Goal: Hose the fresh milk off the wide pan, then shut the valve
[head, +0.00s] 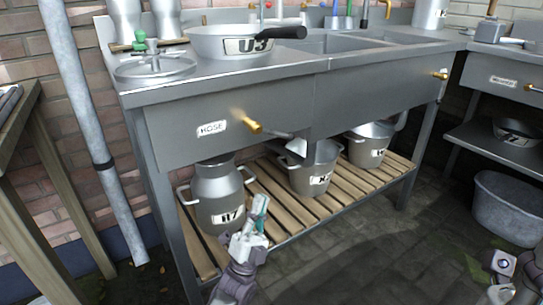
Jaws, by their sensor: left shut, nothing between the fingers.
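A wide silver pan (235,42) marked U3, with a black handle pointing right, sits on the metal counter at the left of the sink. I cannot make out milk on it. A brass valve (247,122) sticks out of the counter front beside a label reading HOSE (212,128). My left gripper (261,206) is shut and empty, low in front of the lower shelf, just right of a milk can (217,196) and well below the valve. Parts of my right arm show at the bottom right corner; its fingers are out of view.
Pots (314,168) stand on the slatted shelf (262,184) under the sink (340,42). Another brass tap (440,75) is at the counter's right end. A grey tub (507,208) stands on the floor at right. A grey pipe (85,110) rises at left. The paved floor in front is clear.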

